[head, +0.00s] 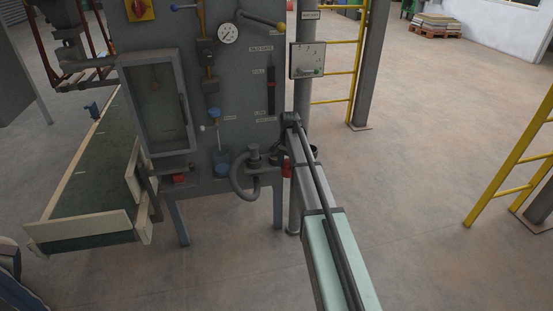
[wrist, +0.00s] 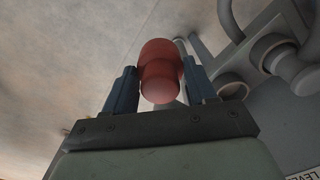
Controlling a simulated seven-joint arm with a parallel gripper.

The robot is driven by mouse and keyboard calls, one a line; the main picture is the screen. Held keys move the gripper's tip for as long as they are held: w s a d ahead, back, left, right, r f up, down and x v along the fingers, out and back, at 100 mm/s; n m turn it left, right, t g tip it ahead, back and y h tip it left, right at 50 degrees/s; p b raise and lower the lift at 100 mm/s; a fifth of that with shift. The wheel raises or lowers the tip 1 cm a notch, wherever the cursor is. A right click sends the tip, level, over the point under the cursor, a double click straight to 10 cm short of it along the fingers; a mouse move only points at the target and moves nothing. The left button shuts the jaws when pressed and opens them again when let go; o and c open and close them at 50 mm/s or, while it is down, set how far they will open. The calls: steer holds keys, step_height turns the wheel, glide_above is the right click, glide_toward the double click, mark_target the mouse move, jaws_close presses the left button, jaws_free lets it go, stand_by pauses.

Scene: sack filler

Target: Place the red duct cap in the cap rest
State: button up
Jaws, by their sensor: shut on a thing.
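The red duct cap (wrist: 160,70) is a rounded, two-step red piece between the two blue fingers of my gripper (wrist: 160,75) in the wrist view. The fingers press on its sides, and it is clear of the floor. In the head view a red piece (head: 287,169), which looks like this cap, shows low beside my arm at the right edge of the grey machine. My fingers are hidden there. A dark round rim (head: 315,149) shows just right of my arm. I cannot tell which part is the cap rest.
The grey machine (head: 235,100) carries a bent hose (head: 240,190), a gauge, levers and a windowed box. Pipe stubs (wrist: 270,52) stand close right of my gripper in the wrist view. A small red part (head: 180,179) sits under the window.

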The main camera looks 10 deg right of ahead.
steer(key=w, duration=1.9)
steer(key=shift+w+f, duration=0.15)
steer(key=shift+f, duration=2.95)
steer(key=shift+w+f, duration=0.2)
steer(key=shift+f, duration=0.2)
steer(key=shift+f, duration=0.15)
steer(key=o, duration=1)
steer(key=shift+o, duration=0.2)
